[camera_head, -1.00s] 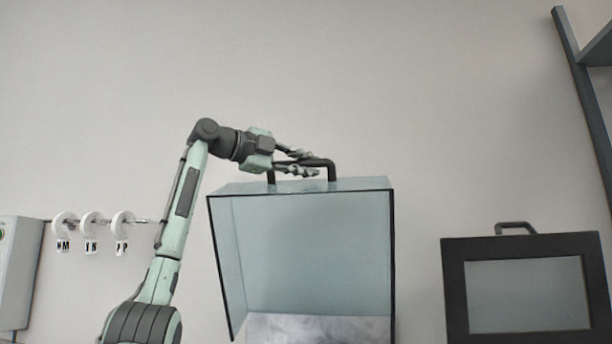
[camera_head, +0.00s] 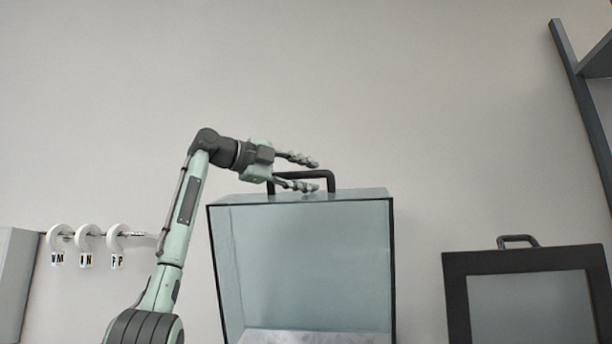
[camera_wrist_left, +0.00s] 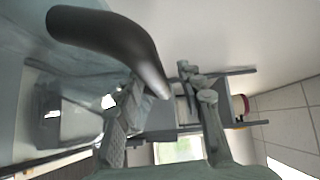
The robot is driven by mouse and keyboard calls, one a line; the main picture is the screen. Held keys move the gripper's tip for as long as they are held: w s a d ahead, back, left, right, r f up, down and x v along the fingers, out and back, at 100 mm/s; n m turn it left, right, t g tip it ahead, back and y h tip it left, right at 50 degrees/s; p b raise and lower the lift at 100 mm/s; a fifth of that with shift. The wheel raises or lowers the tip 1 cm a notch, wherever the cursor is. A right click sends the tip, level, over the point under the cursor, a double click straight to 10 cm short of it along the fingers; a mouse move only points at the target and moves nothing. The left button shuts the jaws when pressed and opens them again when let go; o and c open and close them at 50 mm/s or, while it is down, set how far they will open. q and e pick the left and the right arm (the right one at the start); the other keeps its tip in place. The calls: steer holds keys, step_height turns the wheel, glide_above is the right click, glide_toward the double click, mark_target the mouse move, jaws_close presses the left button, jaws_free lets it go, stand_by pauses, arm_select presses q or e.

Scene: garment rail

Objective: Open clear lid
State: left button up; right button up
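The clear lid (camera_head: 310,265) is a large, pale blue-tinted see-through box with dark edges, in the middle of the head view. A black bar handle (camera_head: 333,181) stands on its top; the handle (camera_wrist_left: 115,38) also looms large in the left wrist view. My left gripper (camera_head: 318,175) is at the handle from the left, its two fingers apart, one above and one below the bar's level. In the left wrist view the handle's end reaches between the spread fingers (camera_wrist_left: 163,87); I cannot tell whether they touch it. My right gripper is not in view.
A dark-framed panel (camera_head: 455,300) with its own small handle stands at the lower right. White hooks (camera_head: 88,238) with letter tags hang on a rail at the left, beside a grey box (camera_head: 14,280). A dark shelf upright (camera_head: 580,90) is at the right edge. The wall above is clear.

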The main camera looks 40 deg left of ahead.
arm_select(q)
steer(key=v, duration=1.2)
steer(key=shift+f, duration=0.1)
stand_by(0.4)
